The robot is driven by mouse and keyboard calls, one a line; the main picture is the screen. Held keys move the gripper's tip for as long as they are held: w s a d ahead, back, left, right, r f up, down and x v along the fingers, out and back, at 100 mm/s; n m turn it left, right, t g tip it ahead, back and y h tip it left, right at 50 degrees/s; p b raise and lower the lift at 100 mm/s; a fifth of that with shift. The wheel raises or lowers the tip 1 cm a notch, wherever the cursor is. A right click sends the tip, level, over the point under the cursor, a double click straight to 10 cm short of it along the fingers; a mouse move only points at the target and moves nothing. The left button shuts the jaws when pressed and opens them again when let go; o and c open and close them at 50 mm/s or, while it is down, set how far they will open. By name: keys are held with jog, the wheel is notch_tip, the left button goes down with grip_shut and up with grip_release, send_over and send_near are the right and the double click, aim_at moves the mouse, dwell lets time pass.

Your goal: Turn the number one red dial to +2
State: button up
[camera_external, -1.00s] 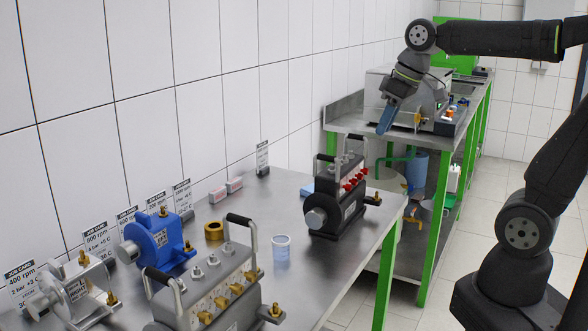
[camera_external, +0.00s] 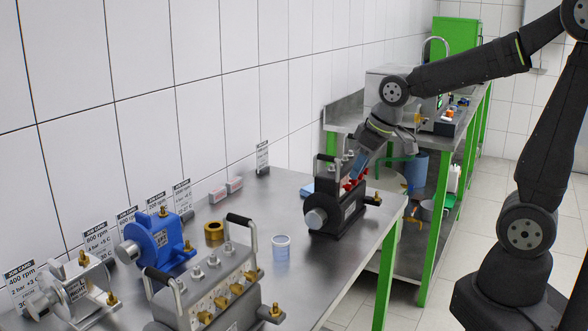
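The dark grey block with red dials (camera_external: 338,208) stands on the far right part of the steel table, with a handle on top and a round grey end cap at its left. Part of its row of red dials (camera_external: 347,186) shows; the rest is hidden by my gripper. I cannot read any dial numbers or settings. My gripper (camera_external: 356,171) points down at the dials from above, its blue fingers at or just above the row. I cannot tell whether it touches a dial, or whether the fingers are open or shut.
A grey block with brass dials (camera_external: 225,292) stands at the front. A blue pump (camera_external: 155,243), a silver pump (camera_external: 75,292), a brass ring (camera_external: 214,231) and a clear cup (camera_external: 281,248) stand on the table. Job cards (camera_external: 96,240) line the wall.

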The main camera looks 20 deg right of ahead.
aim_at(350, 185)
jog(key=shift+x, duration=2.15)
grip_shut()
